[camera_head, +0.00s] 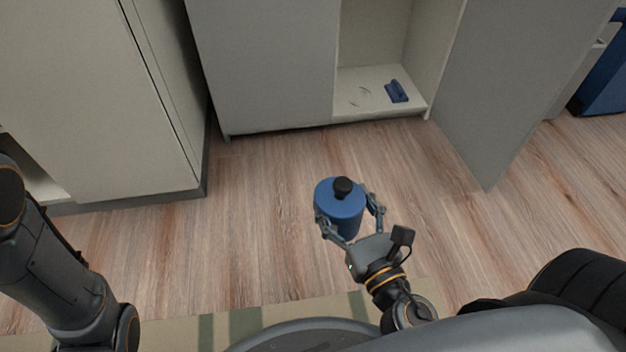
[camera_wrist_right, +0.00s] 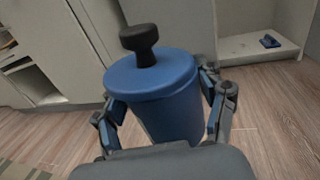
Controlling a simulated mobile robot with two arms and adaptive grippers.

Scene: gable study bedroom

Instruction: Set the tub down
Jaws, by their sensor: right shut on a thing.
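The tub (camera_head: 338,205) is a blue round container with a blue lid and a black knob on top. My right gripper (camera_head: 349,212) is shut on its sides, one finger on each side, and holds it upright in front of the cabinet. In the right wrist view the tub (camera_wrist_right: 165,100) stands between the two finger linkages of the gripper (camera_wrist_right: 166,110). Floor shows around it, and I cannot tell its exact height above the floor. My left arm shows at the left of the head view, but its gripper is out of view.
A grey cabinet (camera_head: 262,65) stands ahead with its right door (camera_head: 520,80) swung open. A small blue object (camera_head: 396,91) lies on its low shelf (camera_head: 365,76). Another cabinet (camera_head: 90,95) stands at left. Wooden floor (camera_head: 265,215) is clear between. A striped rug (camera_head: 270,318) lies near my base.

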